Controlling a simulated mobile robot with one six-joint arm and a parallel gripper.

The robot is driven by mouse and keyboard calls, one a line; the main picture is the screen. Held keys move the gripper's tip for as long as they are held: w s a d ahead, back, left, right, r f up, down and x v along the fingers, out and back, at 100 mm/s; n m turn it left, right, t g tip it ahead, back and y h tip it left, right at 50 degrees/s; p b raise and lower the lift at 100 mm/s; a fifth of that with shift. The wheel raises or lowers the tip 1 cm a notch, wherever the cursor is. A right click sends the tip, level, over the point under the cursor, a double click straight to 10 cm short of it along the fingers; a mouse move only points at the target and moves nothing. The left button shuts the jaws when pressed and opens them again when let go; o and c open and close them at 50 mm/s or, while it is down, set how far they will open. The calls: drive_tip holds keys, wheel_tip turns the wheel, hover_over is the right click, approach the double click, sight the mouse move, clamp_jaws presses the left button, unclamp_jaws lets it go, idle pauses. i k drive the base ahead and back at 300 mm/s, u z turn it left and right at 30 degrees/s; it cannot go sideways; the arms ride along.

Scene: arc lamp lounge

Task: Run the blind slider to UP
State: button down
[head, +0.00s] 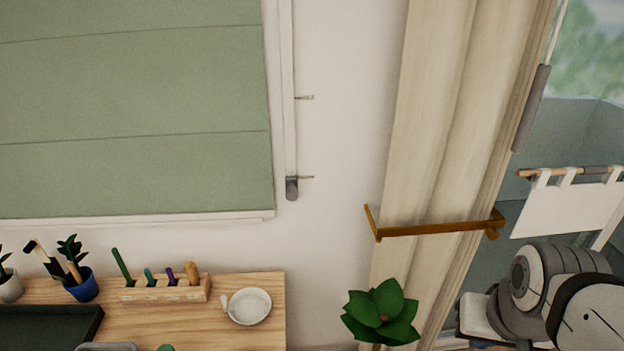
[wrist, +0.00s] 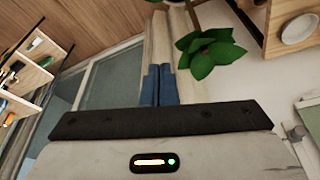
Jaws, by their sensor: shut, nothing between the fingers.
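The blind slider (head: 292,188) is a grey knob at the lower end of a thin white vertical track (head: 288,90), right of the green blind (head: 140,100). It sits by the lower of two small marks on the wall; the upper mark is well above it. Any lettering is too small to read. My gripper (wrist: 159,70) shows in the wrist view as two blue fingers, shut and empty, away from the slider. The head view shows my arm at the lower right but not the fingers. A small grey piece at the wrist view's right edge may be the slider; I cannot tell.
A green plant (head: 382,314) and a cream curtain (head: 440,130) with a wooden holdback (head: 435,229) stand between my arm and the slider.

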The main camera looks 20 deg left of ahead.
sight(291, 193)
drive_tip(key=u, duration=0.15)
drive_tip(key=k, duration=0.5)
drive_tip(key=z, duration=2)
drive_tip(key=k, duration=1.3)
drive_tip(key=u, duration=1.75)
drive_tip(key=i, duration=1)
